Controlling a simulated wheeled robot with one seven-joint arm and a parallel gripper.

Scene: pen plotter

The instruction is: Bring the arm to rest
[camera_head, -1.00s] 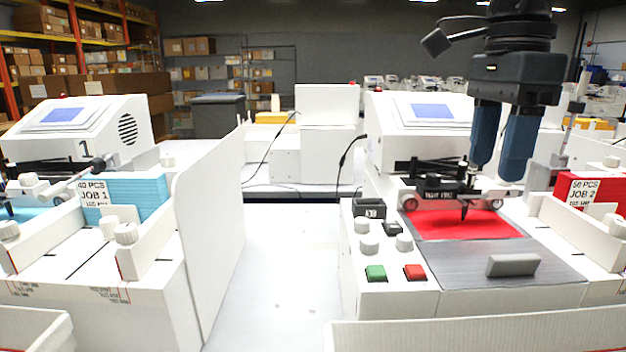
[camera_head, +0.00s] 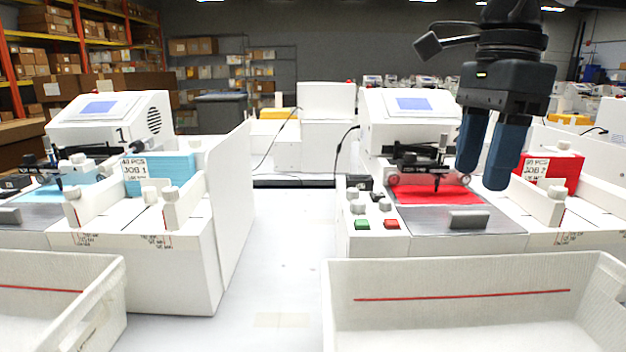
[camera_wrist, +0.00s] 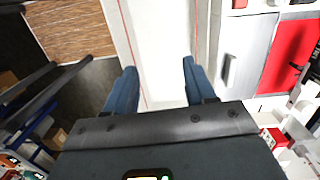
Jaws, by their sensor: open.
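My gripper (camera_head: 484,150) hangs at the upper right of the head view, in front of the right plotter, with its two blue fingers pointing down. The fingers are apart with nothing between them. In the wrist view the open fingers (camera_wrist: 155,85) show over a white bin (camera_wrist: 160,45). The right plotter (camera_head: 405,130) has a red sheet (camera_head: 420,194) on its bed, with its pen carriage above the sheet. A grey bar handle (camera_head: 468,220) is on its front plate.
White bins stand in front at the right (camera_head: 470,325) and left (camera_head: 60,310). The left plotter (camera_head: 110,125) has a blue stack (camera_head: 165,172) labelled Job 1. A red stack (camera_head: 562,172) labelled Job 2 is at the right. A clear white strip (camera_head: 285,250) lies between the stations.

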